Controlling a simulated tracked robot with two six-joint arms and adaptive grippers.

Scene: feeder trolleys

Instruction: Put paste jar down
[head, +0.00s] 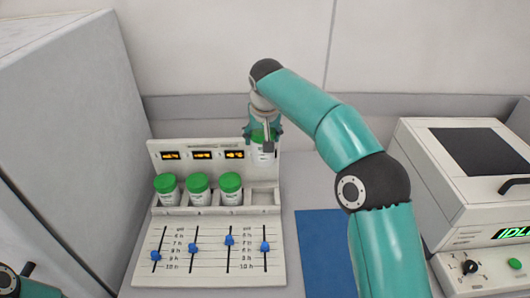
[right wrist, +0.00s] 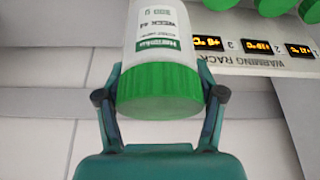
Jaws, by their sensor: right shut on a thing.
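The paste jar, white with a green lid (head: 264,137), is held upright by my right gripper (head: 262,131) above the right end of the warming rack (head: 207,211). In the right wrist view the fingers are shut on the green lid of the jar (right wrist: 158,92), and its white labelled body is clear of them. Three similar jars (head: 198,189) stand in the rack's left slots. The rightmost slot (head: 263,196) is empty, below the held jar. Part of my left gripper (head: 20,279) shows at the bottom left corner; its jaw state is unclear.
The rack has lit orange displays (head: 202,155) and several blue sliders (head: 230,241) on its front. A blue mat (head: 320,250) lies right of it. A white machine (head: 470,185) stands at the right, and a grey wall panel (head: 70,110) at the left.

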